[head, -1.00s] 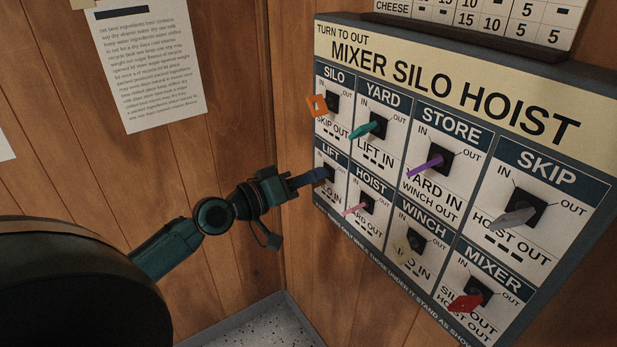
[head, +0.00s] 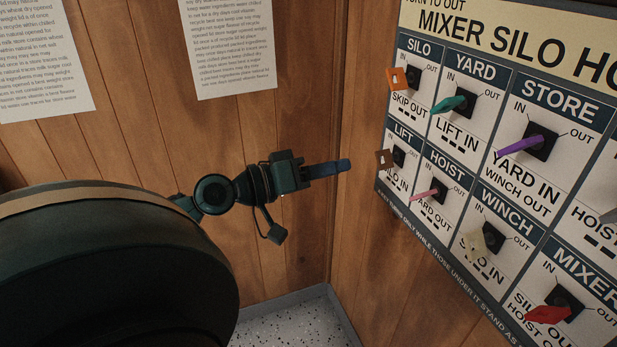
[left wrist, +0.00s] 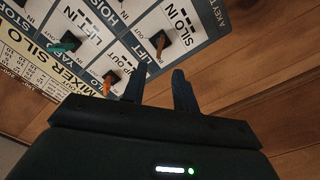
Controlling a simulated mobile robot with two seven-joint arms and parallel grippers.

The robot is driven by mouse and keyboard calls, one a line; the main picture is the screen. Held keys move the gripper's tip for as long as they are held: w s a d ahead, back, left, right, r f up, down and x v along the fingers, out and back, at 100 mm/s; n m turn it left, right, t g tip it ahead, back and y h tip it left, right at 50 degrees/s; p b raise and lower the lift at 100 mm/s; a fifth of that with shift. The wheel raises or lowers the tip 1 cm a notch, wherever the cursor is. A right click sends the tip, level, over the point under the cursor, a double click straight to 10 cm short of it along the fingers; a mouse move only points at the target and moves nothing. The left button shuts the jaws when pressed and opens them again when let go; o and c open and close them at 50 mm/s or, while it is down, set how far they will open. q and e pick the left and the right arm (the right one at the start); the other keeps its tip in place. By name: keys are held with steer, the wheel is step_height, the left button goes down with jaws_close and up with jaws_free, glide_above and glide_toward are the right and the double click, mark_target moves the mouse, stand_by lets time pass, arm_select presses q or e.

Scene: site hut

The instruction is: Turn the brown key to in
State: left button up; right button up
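The brown key (head: 384,158) sits in the black LIFT switch (head: 399,155), at the left end of the panel's lower row. Its flat bow sticks out to the left of the switch; I cannot tell surely which mark it points at. The key also shows in the left wrist view (left wrist: 160,49), ahead of the fingers. My left gripper (head: 345,166) is left of the key with a clear gap. In the left wrist view its two fingers (left wrist: 159,88) stand apart with nothing between them. My right gripper is in neither view.
The panel (head: 408,118) carries other keys close by: orange (head: 396,79) above, pink (head: 424,195) to the right, teal (head: 448,104), purple (head: 518,147), cream (head: 475,245) and red (head: 547,314). Wooden walls meet in a corner behind my gripper. Paper notices (head: 228,45) hang left.

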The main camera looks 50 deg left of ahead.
arm_select(q)
steer(key=shift+b+v, duration=0.6)
steer(key=shift+v, duration=1.4)
